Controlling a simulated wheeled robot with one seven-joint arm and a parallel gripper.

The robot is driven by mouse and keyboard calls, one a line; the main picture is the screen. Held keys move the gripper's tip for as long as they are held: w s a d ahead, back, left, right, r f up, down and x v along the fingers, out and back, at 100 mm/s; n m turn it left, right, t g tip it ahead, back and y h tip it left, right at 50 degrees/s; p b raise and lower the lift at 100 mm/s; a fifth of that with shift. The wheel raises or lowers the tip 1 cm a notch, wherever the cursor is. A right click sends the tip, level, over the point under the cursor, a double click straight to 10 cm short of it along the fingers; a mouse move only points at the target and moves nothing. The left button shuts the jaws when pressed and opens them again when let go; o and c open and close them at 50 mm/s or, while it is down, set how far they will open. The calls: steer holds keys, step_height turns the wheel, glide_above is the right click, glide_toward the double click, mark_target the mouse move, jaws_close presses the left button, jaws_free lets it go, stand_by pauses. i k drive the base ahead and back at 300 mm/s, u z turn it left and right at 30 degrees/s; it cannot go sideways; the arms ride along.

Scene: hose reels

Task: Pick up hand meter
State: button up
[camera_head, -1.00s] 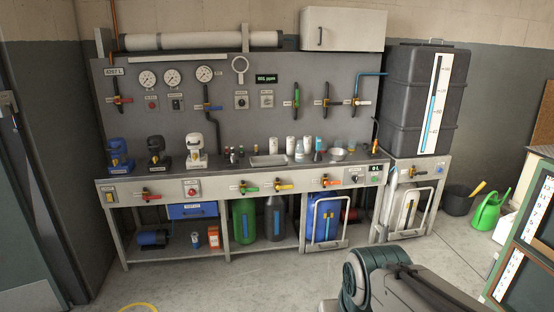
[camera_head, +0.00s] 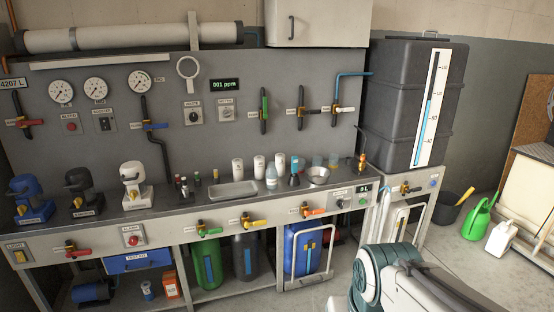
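I cannot pick out a hand meter for certain at this size. Small items stand on the grey workbench (camera_head: 100,222): several small dark bottles, white and clear containers, a shallow tray (camera_head: 233,190) and a metal bowl (camera_head: 317,176). A slim upright orange-and-dark item (camera_head: 361,163) stands at the bench's right end; I cannot tell what it is. Part of my arm shows at the lower right, in front of the bench. My gripper is not in view.
Blue, black and white devices (camera_head: 133,186) stand at the bench's left. Coloured valves line its front. A large dark tank (camera_head: 395,110) stands to the right. A green watering can (camera_head: 480,220) and a white jug (camera_head: 501,238) are on the floor. Open floor (camera_head: 450,275) lies at the right.

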mark_target(294, 158)
steer(key=u, duration=0.1)
steer(key=i, duration=2.2)
steer(key=z, duration=0.75)
